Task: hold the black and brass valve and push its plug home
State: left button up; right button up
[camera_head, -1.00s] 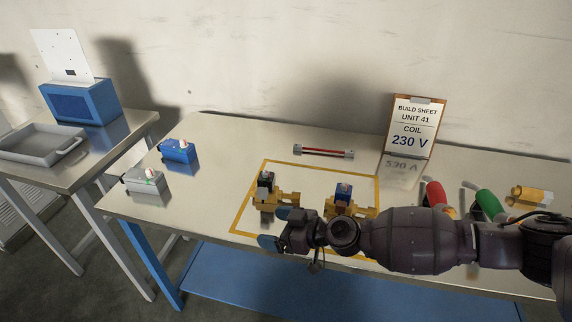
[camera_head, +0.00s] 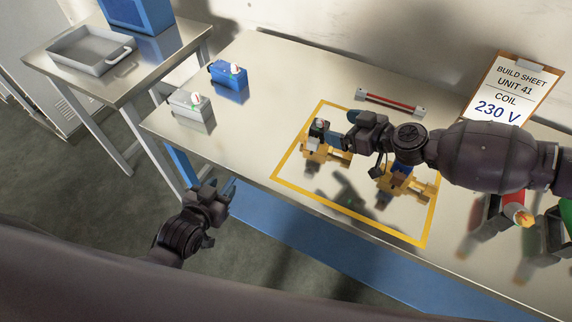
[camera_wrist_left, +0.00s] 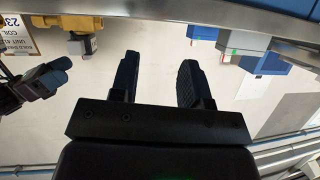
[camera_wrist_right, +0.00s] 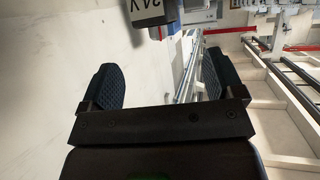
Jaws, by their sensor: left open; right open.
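The black and brass valve (camera_head: 316,150) stands upright at the left inside the yellow outline, a black block on its brass body. Its brass body also shows in the left wrist view (camera_wrist_left: 70,22). My right gripper (camera_head: 338,139) is open close beside its upper part, partly covering it; contact cannot be told. The right wrist view shows a block marked 24V (camera_wrist_right: 152,12) beyond the open fingers. My left gripper (camera_head: 228,190) is open and empty, off the table's front edge.
A second brass valve with a blue top (camera_head: 404,176) stands to the right, under my right forearm. A grey box (camera_head: 188,104) and a blue box (camera_head: 229,75) sit at the table's left. A red bar (camera_head: 390,102) and the 230 V sheet (camera_head: 508,90) are behind.

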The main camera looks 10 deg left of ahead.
aim_at(324, 122)
pick_arm(q)
jog(key=w+d+r+n+h, duration=0.1)
jog(key=w+d+h, duration=0.1)
jog(key=d, duration=0.2)
jog(key=w+d+r+n+h, duration=0.1)
jog(key=w+d+h, duration=0.1)
jog(key=d, duration=0.2)
jog(key=w+d+r+n+h, duration=0.1)
jog(key=w+d+h, duration=0.1)
jog(key=d, duration=0.2)
jog(key=shift+r, duration=0.2)
jog(key=n, duration=0.1)
jog(key=d+n, duration=0.1)
jog(key=n+h, duration=0.1)
jog(key=shift+s+d+f+n, duration=0.2)
jog(key=shift+d+f+n, duration=0.05)
jog(key=shift+d+n, duration=0.1)
jog(key=shift+s+d+f+n+t, duration=0.2)
jog(key=shift+s+n+t, duration=0.1)
jog(key=shift+n, duration=1.25)
jog(key=n, duration=0.2)
jog(key=shift+w+r+n+t, duration=0.1)
jog(key=shift+r+n+t, duration=0.2)
jog(key=shift+n, duration=0.1)
jog(key=shift+a, duration=0.1)
pick_arm(e)
jog(key=shift+x, duration=3.8)
jog(key=shift+c, duration=0.3)
jog(key=c, duration=1.3)
